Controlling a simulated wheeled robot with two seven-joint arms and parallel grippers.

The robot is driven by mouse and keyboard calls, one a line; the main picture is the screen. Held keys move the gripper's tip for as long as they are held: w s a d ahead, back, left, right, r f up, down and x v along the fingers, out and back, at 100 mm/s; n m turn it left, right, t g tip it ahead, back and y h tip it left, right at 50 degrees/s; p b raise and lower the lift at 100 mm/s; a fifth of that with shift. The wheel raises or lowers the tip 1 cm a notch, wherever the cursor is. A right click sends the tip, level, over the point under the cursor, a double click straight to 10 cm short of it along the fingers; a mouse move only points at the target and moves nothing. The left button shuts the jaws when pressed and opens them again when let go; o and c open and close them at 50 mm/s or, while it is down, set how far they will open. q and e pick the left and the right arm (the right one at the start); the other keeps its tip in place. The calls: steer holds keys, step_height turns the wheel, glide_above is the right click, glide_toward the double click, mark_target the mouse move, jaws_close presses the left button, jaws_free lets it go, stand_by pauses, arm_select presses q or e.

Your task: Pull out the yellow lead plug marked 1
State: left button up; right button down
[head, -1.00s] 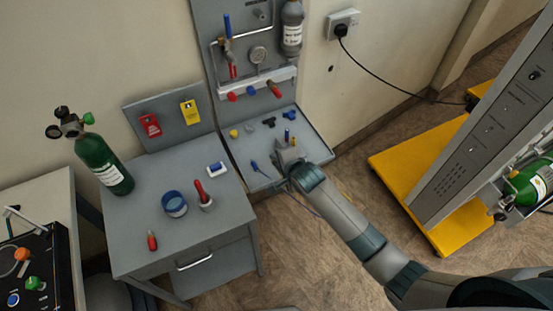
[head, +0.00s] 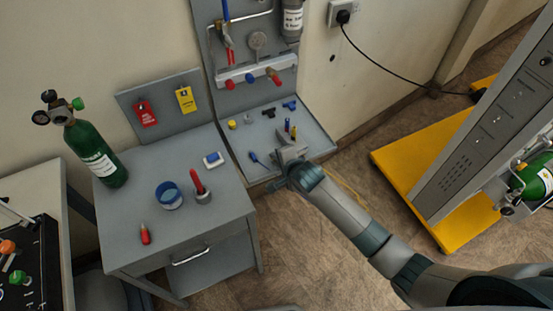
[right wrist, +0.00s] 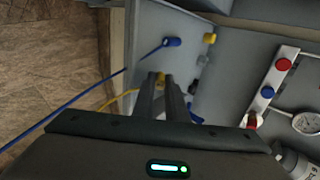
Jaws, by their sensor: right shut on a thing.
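The yellow lead plug (right wrist: 159,79) shows between the fingertips of my right gripper (right wrist: 162,84) in the right wrist view. The gripper is shut on it. Its yellow lead (right wrist: 118,97) trails off to the left there. In the head view my right gripper (head: 290,152) is at the front part of the grey shelf (head: 310,138) below the wall panel and hides the plug. I cannot read the mark 1, nor tell whether the plug still sits in a socket. My left gripper is not in view.
A blue lead plug (head: 254,157) is left of the gripper; it also shows in the right wrist view (right wrist: 172,42). A grey cabinet (head: 225,217) is at left, a yellow base (head: 425,190) at right.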

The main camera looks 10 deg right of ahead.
steer(key=shift+f, duration=0.3)
stand_by(0.4)
steer(key=c, duration=1.7)
jaws_free()
steer(key=shift+s+f, duration=0.1)
steer(key=shift+s+f, duration=0.1)
steer(key=shift+f, duration=0.1)
steer(key=shift+s, duration=0.25)
steer(key=b+v, duration=0.1)
steer(key=v, duration=1)
steer(key=w+r+b+v, duration=0.1)
steer(key=v, duration=0.5)
steer(key=shift+s+d+r+b, duration=0.1)
steer(key=shift+b, duration=0.2)
